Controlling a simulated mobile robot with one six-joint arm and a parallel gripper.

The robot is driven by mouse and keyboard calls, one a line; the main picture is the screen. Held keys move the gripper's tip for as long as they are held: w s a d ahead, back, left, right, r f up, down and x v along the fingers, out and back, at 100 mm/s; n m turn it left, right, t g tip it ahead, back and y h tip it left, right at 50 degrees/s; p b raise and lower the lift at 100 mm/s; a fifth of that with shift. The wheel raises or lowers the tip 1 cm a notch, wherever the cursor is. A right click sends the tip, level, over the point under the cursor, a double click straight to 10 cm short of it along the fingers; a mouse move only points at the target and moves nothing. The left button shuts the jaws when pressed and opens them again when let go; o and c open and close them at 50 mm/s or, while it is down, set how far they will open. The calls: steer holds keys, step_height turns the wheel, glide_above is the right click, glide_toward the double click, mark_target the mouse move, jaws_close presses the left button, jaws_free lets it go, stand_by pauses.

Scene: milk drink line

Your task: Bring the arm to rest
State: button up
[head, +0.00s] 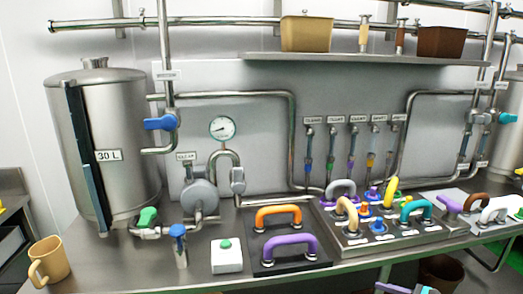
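I cannot make out my arm or my gripper in the head view. Small purple and dark parts (400,288) show at the very bottom edge, cut off by the frame, and I cannot tell what they are. The steel worktop (335,265) shows no arm over it.
A steel tank (125,150) stands at the left, with a tan mug (48,262) near the front corner. A white box with a green button (227,255), an orange handle (278,214), a purple handle (290,246) and a panel of coloured handles (355,245) line the front. Pipes and a shelf (370,59) stand behind.

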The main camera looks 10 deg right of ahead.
steer(key=s+a+f+n+g, duration=0.2)
steer(key=a+f+n+g, duration=0.85)
steer(key=a+f, duration=1.35)
steer(key=s+a+f+n+g+h, duration=0.3)
steer(key=s+a+f+n, duration=0.3)
steer(key=s+n, duration=0.3)
steer(key=s+a+f+n+g+h, duration=0.4)
steer(key=s+a+f+n, duration=0.2)
steer(key=s+n, duration=0.2)
steer(key=shift+s+f+n, duration=0.35)
steer(key=shift+s+f, duration=0.05)
steer(key=shift+s, duration=0.55)
steer(key=shift+a, duration=0.15)
steer(key=shift+c, duration=0.4)
steer(key=shift+c, duration=0.7)
